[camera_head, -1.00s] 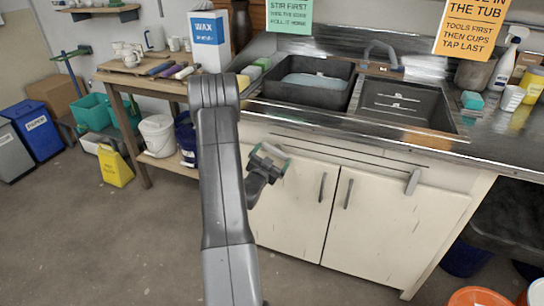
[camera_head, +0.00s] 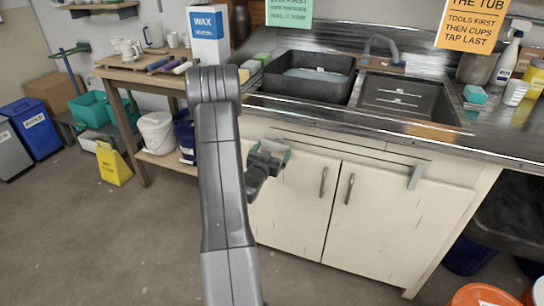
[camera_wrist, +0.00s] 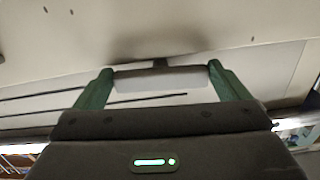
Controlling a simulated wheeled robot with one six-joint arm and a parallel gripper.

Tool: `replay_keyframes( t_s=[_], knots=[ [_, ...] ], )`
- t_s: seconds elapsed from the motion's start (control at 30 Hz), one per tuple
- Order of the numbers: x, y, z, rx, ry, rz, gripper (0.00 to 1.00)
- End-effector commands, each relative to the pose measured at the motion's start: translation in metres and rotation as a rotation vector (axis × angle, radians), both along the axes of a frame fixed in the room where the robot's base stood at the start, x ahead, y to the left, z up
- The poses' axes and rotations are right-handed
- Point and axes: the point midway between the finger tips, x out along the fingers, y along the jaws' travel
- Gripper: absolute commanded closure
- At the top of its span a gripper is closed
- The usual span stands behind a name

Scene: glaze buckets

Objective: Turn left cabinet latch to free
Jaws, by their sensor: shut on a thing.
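The left cabinet latch (camera_wrist: 160,79) is a pale grey bar, lying level between the two green fingers of my gripper (camera_wrist: 160,82) in the wrist view. A dark pivot shows just above it against the cabinet face. In the head view, my gripper (camera_head: 270,152) is at the upper part of the left cabinet door (camera_head: 285,205), its fingers closed around the latch. My gripper and wrist mostly hide the latch there.
The right latch (camera_head: 416,175) hangs steeply at the top of the right door (camera_head: 400,225). Two dark handles (camera_head: 324,182) (camera_head: 349,188) stand near the door seam. The steel counter edge (camera_head: 345,132) juts above. Open floor (camera_head: 120,240) lies to the left.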

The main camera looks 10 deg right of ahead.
Motion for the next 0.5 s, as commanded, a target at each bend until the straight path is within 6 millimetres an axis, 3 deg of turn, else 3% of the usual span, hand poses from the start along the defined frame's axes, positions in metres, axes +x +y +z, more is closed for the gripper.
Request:
replay_keyframes(
  t_s=[0.5],
  knots=[
    [-0.0007, -0.0009, 0.0003, -0.081, 0.056, 0.0, 0.28]
  ],
)
